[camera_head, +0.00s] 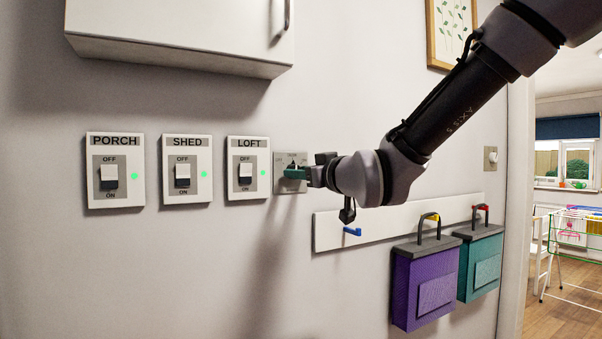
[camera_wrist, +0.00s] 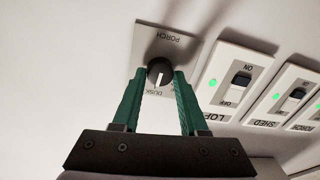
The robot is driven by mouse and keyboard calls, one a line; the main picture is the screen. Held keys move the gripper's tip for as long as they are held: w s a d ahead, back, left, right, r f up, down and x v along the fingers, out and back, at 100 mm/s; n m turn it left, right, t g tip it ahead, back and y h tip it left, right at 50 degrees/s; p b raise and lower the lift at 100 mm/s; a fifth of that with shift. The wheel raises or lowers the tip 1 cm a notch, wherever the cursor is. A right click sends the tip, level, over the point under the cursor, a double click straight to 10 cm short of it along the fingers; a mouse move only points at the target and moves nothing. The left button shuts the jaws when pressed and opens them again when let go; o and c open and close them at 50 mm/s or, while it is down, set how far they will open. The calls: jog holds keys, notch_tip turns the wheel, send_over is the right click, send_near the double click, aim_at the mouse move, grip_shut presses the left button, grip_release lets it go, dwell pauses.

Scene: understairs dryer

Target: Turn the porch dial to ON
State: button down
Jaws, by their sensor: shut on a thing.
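The porch dial (camera_wrist: 157,72) is a dark round knob on a grey plate (camera_wrist: 181,42) that reads PORCH and, beside the knob, DUSK. The white mark on the knob points toward DUSK. No ON marking is readable on the plate. In the head view the plate (camera_head: 284,187) is right of the LOFT switch, and my gripper (camera_head: 296,173) largely hides the knob. In the wrist view my gripper's green fingers (camera_wrist: 160,78) stand on either side of the knob and are shut on it.
Switches marked PORCH (camera_head: 109,174), SHED (camera_head: 182,175) and LOFT (camera_head: 246,174) with green lights sit left of the dial. A white cabinet (camera_head: 180,35) hangs above. A rail (camera_head: 330,232) with a purple box (camera_head: 423,284) and a teal box (camera_head: 480,264) is below right.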

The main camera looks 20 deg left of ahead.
jog(key=m, duration=0.9)
jog(key=shift+f+t, duration=0.1)
jog(key=shift+t, duration=0.2)
jog(key=shift+m, duration=0.4)
jog(key=shift+c, duration=2.2)
grip_release()
jog(key=v, duration=1)
jog(key=shift+s+d, duration=0.15)
jog(key=shift+d, duration=0.25)
